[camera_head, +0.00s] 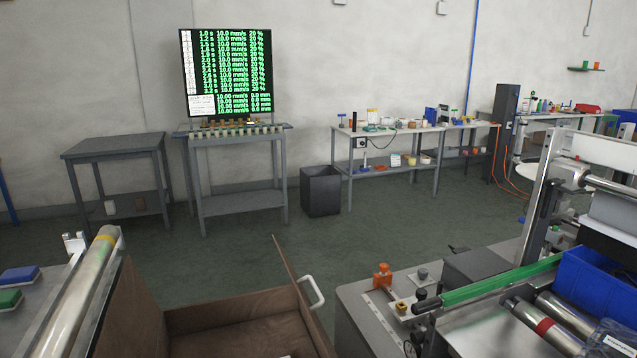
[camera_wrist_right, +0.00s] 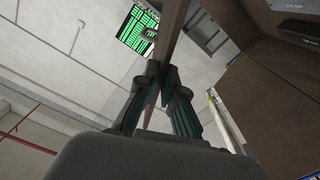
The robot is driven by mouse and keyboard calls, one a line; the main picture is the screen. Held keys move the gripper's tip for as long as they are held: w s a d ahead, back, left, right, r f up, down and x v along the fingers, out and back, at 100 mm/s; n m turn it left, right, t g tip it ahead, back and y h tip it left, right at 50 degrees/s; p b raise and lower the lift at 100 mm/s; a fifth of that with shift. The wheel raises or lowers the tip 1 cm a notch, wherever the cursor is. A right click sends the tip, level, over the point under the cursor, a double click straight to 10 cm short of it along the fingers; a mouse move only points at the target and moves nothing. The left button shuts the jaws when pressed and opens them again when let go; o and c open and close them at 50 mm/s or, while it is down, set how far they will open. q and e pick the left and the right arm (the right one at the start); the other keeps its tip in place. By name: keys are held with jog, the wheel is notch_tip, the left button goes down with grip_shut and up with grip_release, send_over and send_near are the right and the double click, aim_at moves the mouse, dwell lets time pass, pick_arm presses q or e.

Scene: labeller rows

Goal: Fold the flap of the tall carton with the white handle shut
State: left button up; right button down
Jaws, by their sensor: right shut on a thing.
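The brown tall carton (camera_head: 130,312) stands open at the bottom of the head view, its inside partly visible. Its flap (camera_head: 299,285) stands up at the right side, seen nearly edge-on and tilted. The white handle (camera_head: 314,291) is on the flap's right face. In the right wrist view my right gripper (camera_wrist_right: 161,80) is shut on the edge of the flap (camera_wrist_right: 174,32), with a finger on each side. The right gripper is outside the head view. My left gripper is in neither view.
A machine with a green belt (camera_head: 500,284) and a blue bin (camera_head: 597,285) stands right of the carton. A metal roller (camera_head: 75,300) is at the left. Tables, a screen (camera_head: 228,75) and a dark waste bin (camera_head: 321,190) stand by the wall, with clear floor before them.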

jog(key=shift+f, duration=0.2)
jog(key=shift+s+a+f+n+b, duration=0.15)
jog(key=shift+a+n+b, duration=0.15)
jog(key=shift+a, duration=0.1)
jog(key=shift+s+a+f+n+b, duration=0.15)
jog(key=shift+a+n+b, duration=0.15)
jog(key=shift+a, duration=0.05)
jog(key=shift+s+a+f+n+b, duration=0.25)
jog(key=shift+a+f+n+b, duration=0.2)
jog(key=shift+a+n+b, duration=0.2)
